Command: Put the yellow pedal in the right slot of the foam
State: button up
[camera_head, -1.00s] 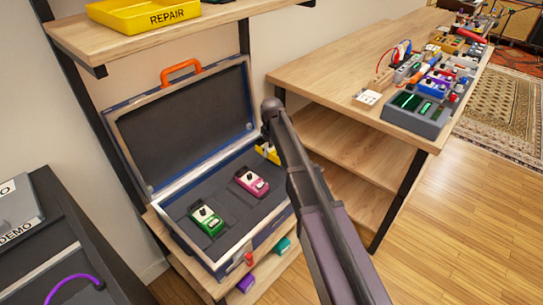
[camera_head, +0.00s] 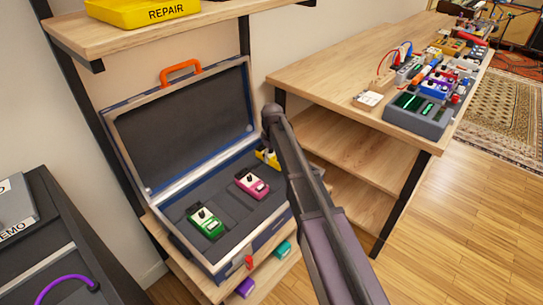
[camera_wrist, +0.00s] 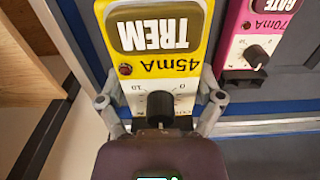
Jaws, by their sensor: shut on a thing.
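The yellow pedal (camera_head: 268,157), labelled TREM and 45mA, is at the right end of the open case, partly hidden behind my arm in the head view. In the wrist view the yellow pedal (camera_wrist: 152,70) is between the fingers of my gripper (camera_wrist: 160,104), which is shut on its knob end. The dark foam (camera_head: 228,204) lines the case and holds a green pedal (camera_head: 206,222) at left and a pink pedal (camera_head: 252,186) in the middle. The right slot is hidden by the pedal and my arm. I cannot tell whether the yellow pedal touches the foam.
The case lid (camera_head: 185,125) stands open at the back. A wooden workbench (camera_head: 325,78) with several pedals and cables is to the right. A shelf with a yellow REPAIR tray (camera_head: 140,10) is above. Purple and teal pedals (camera_head: 283,248) sit below the case.

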aim_at(273, 175)
jog(key=shift+f+b, duration=2.35)
jog(key=shift+f, duration=0.2)
jog(key=shift+f+b, duration=0.8)
dwell(1.0)
jog(key=shift+s+d+f, duration=0.15)
dwell(0.9)
jog(key=o, duration=1.1)
jog(key=shift+c, duration=0.2)
jog(key=shift+r, duration=0.2)
jog(key=shift+r+p, duration=3.35)
jog(key=shift+p, duration=0.05)
